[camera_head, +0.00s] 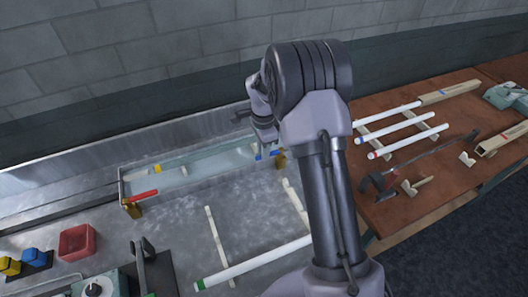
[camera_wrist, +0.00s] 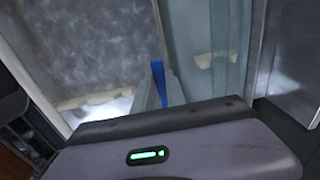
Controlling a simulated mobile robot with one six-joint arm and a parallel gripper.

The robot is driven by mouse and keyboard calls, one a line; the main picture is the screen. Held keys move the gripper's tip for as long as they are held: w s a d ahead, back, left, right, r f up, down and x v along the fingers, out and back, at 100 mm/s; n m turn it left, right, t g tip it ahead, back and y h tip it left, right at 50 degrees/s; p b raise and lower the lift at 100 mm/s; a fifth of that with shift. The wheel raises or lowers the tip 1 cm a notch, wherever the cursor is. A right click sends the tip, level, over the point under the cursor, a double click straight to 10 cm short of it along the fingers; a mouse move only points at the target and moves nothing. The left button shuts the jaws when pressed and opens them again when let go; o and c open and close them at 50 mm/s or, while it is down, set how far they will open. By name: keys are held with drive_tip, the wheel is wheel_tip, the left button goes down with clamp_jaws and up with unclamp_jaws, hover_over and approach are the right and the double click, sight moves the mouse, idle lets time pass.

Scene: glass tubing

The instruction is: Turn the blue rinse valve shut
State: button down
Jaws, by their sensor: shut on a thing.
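The blue rinse valve has a thin blue handle (camera_head: 275,153) at the right end of the long clear trough (camera_head: 150,182), beside a brass fitting (camera_head: 281,160). In the wrist view the blue handle (camera_wrist: 158,80) stands between the two grey fingers of my gripper (camera_wrist: 160,92). My gripper (camera_head: 264,152) is shut on this handle. In the head view my arm and wrist cover part of the valve, so the handle's exact angle is hard to tell.
A red-handled valve (camera_head: 143,196) is at the trough's left end. Glass tubes (camera_head: 255,263) lie on supports in front, and more tubes (camera_head: 408,140) lie on the brown bench at right. A red bin (camera_head: 77,242) stands at left. Metal worktop between is mostly clear.

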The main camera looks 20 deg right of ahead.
drive_tip(key=c, duration=1.4)
unclamp_jaws()
drive_tip(key=shift+o, duration=0.2)
wheel_tip(320, 180, up, 18)
drive_tip(key=p, duration=0.4)
drive_tip(key=shift+f, duration=0.25)
